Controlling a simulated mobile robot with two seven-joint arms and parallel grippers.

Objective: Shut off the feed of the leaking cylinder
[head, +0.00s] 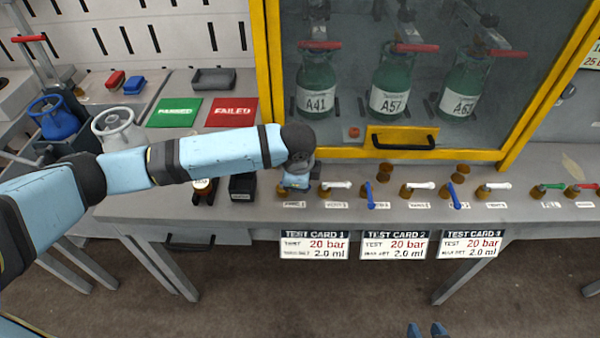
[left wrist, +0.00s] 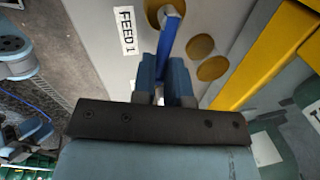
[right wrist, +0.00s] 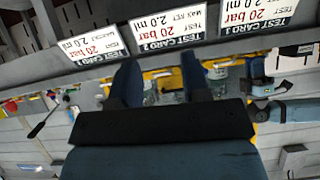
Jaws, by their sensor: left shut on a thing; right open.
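Three green cylinders, A41 (head: 317,85), A57 (head: 391,80) and A62 (head: 463,85), stand behind the glass of a yellow-framed cabinet (head: 350,153). I cannot tell which one leaks. Below it is a row of valves with white and blue levers. My left gripper (head: 297,182) is at the left end of this row. The left wrist view shows it shut on a blue lever (left wrist: 171,35) beside the FEED 1 label (left wrist: 127,28). Two more blue feed levers (head: 369,198) (head: 454,197) point toward the front edge. My right gripper (head: 426,329) is open and empty, low in front of the bench.
Three test cards (head: 314,245) hang on the bench front. A green PASSED mat (head: 174,112), a red FAILED mat (head: 232,112) and a grey tray (head: 213,79) lie at left. A blue cylinder (head: 55,122) and a white one (head: 117,130) stand further left. Green and red levers are at far right.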

